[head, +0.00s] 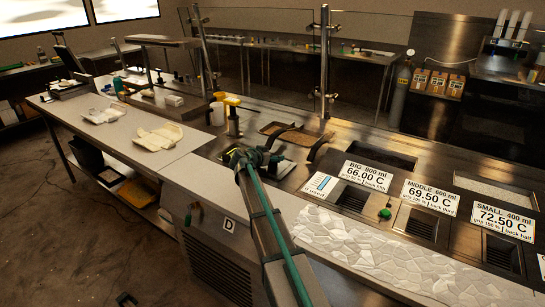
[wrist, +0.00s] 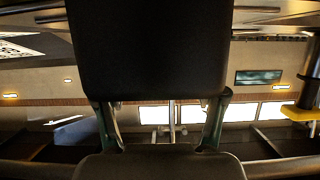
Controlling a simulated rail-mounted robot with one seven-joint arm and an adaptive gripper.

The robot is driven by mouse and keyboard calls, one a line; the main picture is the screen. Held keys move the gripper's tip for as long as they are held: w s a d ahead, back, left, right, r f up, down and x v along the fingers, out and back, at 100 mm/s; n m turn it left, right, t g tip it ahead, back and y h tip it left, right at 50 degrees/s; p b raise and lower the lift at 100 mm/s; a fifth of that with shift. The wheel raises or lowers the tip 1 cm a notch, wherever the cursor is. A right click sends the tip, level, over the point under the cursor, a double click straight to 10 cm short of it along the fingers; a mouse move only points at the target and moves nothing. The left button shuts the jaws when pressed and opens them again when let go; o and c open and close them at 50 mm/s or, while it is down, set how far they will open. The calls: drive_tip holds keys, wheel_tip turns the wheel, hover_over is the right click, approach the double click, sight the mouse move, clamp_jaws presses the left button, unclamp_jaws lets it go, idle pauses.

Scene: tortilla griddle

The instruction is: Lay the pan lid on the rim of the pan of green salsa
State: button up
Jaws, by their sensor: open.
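My gripper (head: 255,157) is at the end of my arm, over the counter near its front edge. In the wrist view its two fingers (wrist: 160,128) stand apart with nothing between them. A small inset pan (head: 283,169) lies just right of my gripper and is partly hidden by it; its contents are not clear. A pan with brown contents (head: 298,138) lies behind it. A dark curved piece (head: 319,147) stands up beside these pans; I cannot tell whether it belongs to a lid. I cannot make out the pan lid or green salsa for certain.
A yellow-topped pump bottle (head: 233,117) and a white jug (head: 217,113) stand behind my gripper. Wrapped tortillas (head: 158,137) lie on the left counter. Signed wells, a green knob (head: 385,213) and a pale stone strip (head: 345,240) are at right. Glass with posts borders the back.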

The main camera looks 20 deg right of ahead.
drive_tip(key=shift+r, duration=0.1)
drive_tip(key=shift+r+p, duration=0.7)
drive_tip(key=shift+p, duration=0.45)
drive_tip(key=b+v, duration=0.3)
drive_tip(key=v, duration=0.9)
drive_tip(key=shift+f, duration=0.15)
